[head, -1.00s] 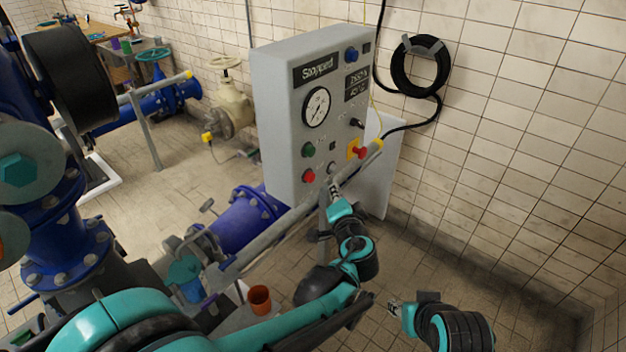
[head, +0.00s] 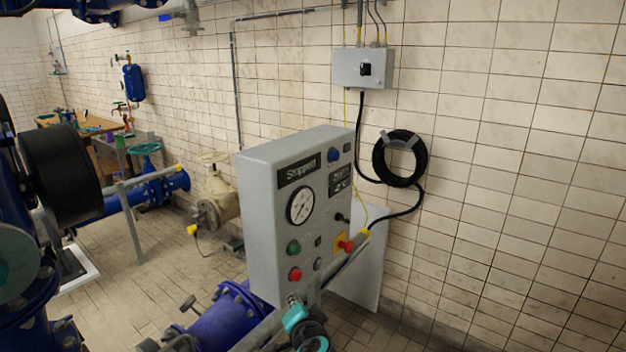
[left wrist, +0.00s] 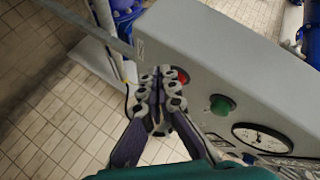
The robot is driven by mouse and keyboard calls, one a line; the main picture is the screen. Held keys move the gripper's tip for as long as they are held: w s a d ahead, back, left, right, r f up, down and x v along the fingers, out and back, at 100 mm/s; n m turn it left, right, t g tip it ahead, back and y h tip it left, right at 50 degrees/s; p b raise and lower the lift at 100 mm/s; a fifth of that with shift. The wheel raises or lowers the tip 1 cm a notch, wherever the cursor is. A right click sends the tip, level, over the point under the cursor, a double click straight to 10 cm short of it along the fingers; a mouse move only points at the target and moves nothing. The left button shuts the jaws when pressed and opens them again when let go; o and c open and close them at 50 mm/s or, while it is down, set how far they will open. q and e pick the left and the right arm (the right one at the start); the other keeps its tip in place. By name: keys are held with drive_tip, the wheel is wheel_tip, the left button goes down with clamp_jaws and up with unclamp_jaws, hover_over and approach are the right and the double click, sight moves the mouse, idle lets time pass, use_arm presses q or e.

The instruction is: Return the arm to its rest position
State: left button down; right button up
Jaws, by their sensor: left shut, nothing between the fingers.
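My left gripper (head: 294,300) shows at the bottom of the head view, just below the lower front of the grey control panel (head: 262,190). It is shut and empty. In the left wrist view the closed fingers (left wrist: 160,84) are in front of the panel (left wrist: 215,50), beside the red button (left wrist: 181,76). I cannot tell whether the fingertips touch the panel. The green button (left wrist: 222,105) and the gauge (left wrist: 262,138) lie to the right. The panel display reads "Stopped" (head: 298,170). My right gripper is not in view.
A blue pipe (head: 225,318) lies below left. A coiled black hose (head: 399,158) hangs on the tiled wall. A grey switch box (head: 363,68) is above.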

use_arm(q)
drive_tip(key=s+a+f+n+g, duration=0.3)
drive_tip(key=s+a, duration=0.4)
drive_tip(key=a, duration=0.2)
drive_tip(key=s+a+f+n+g+h+b, duration=0.1)
drive_tip(key=s+a+f+n, duration=0.1)
drive_tip(key=s, duration=0.6)
drive_tip(key=s+a+f+n+g+h, duration=0.2)
drive_tip(key=s+f, duration=0.2)
drive_tip(key=s, duration=0.4)
drive_tip(key=shift+s+f+n+b, duration=0.15)
drive_tip(key=shift+f+n+b, duration=0.15)
drive_tip(key=shift+b, duration=0.1)
